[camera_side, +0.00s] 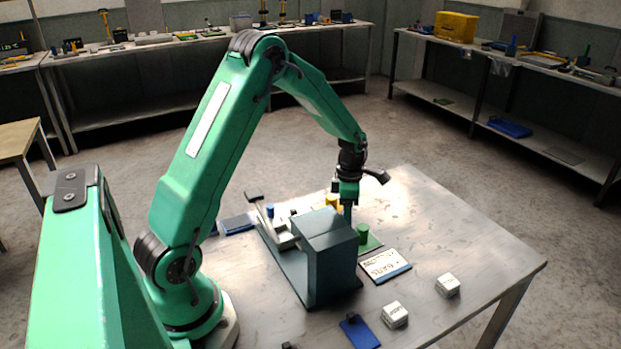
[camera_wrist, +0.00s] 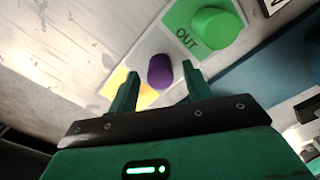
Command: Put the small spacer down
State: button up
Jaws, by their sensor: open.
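My gripper (camera_side: 347,208) points down just behind the dark teal block on the table. In the wrist view its fingers (camera_wrist: 160,72) are open and apart. A purple round piece (camera_wrist: 160,70) shows between the fingertips, over or on a pale surface beside a yellow patch (camera_wrist: 128,93). Whether the fingers touch it is not clear. A larger green cylinder (camera_wrist: 216,28) stands on a green mat marked OUT (camera_wrist: 178,22). That cylinder also shows in the side view (camera_side: 363,233). No piece is labelled as the small spacer, and the purple piece does not show clearly from the side.
The tall teal block (camera_side: 328,255) stands close in front of my gripper on a dark base. A lettered card (camera_side: 385,265), two whitish blocks (camera_side: 395,314) (camera_side: 448,285) and a blue plate (camera_side: 358,332) lie nearer the front. The table's right side (camera_side: 470,240) is clear.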

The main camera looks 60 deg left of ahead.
jog(key=shift+r, duration=0.15)
notch_tip(320, 180, up, 12)
dwell(0.6)
dwell(0.5)
jog(key=s+d+r+m+t, duration=0.3)
jog(key=s+d+r+m, duration=0.55)
jog(key=m, duration=0.45)
jog(key=s+d+m+t, duration=0.1)
jog(key=s+d+m, duration=0.1)
jog(key=s+m, duration=0.4)
jog(key=s+d+r+m+t, duration=0.1)
jog(key=s+d+m, duration=0.2)
jog(key=s+m, duration=0.4)
jog(key=m, duration=0.3)
jog(key=shift+d+r+t, duration=0.2)
jog(key=shift+r+t, duration=0.05)
jog(key=shift+t, duration=0.05)
